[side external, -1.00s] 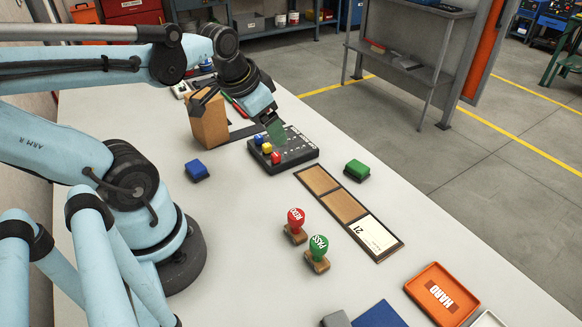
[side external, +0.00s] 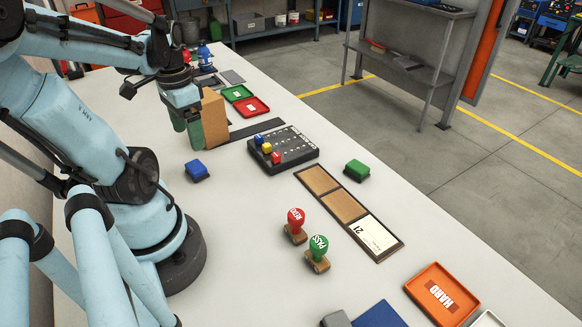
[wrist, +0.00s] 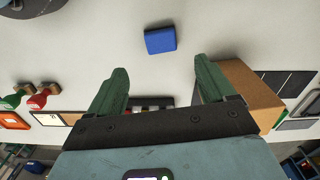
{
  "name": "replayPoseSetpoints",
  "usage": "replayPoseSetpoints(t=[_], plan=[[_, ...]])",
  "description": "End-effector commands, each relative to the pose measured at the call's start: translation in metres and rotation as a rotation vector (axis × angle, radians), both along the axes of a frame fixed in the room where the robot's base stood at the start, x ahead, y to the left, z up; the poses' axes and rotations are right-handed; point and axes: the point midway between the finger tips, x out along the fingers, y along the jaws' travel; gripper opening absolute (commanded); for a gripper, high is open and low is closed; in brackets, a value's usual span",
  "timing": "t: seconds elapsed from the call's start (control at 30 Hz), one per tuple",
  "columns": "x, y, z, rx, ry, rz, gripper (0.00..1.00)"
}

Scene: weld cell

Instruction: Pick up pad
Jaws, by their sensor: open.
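Two small block-like items could be the pad: a blue one (side external: 197,171) with a dark underside, lying on the table near my arm's base, and a green one (side external: 357,171) of similar shape beyond the dark peg board. A flat blue piece (side external: 382,314) also lies at the front edge of the picture. My gripper (side external: 187,128) points down, open and empty, above the table behind the blue block and beside a brown box. In the wrist view my gripper's green fingers (wrist: 160,80) are apart. The blue block (wrist: 160,40) lies beyond the fingertips, between their lines.
The brown box (side external: 214,118) stands close to my gripper; in the wrist view it (wrist: 250,92) is beside the right finger. The dark board (side external: 285,150) holds small coloured cubes. Red (side external: 296,218) and green (side external: 318,246) stamps stand in front. Table around the blue block is clear.

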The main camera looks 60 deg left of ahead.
Motion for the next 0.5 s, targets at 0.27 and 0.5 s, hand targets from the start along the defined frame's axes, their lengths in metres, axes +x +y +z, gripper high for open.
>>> replayPoseSetpoints(t=[0.27,0.5], plan=[[0.0,0.0,-0.028,0.001,-0.001,0.0,0.83],[0.0,0.0,-0.037,0.001,-0.001,0.0,0.83]])
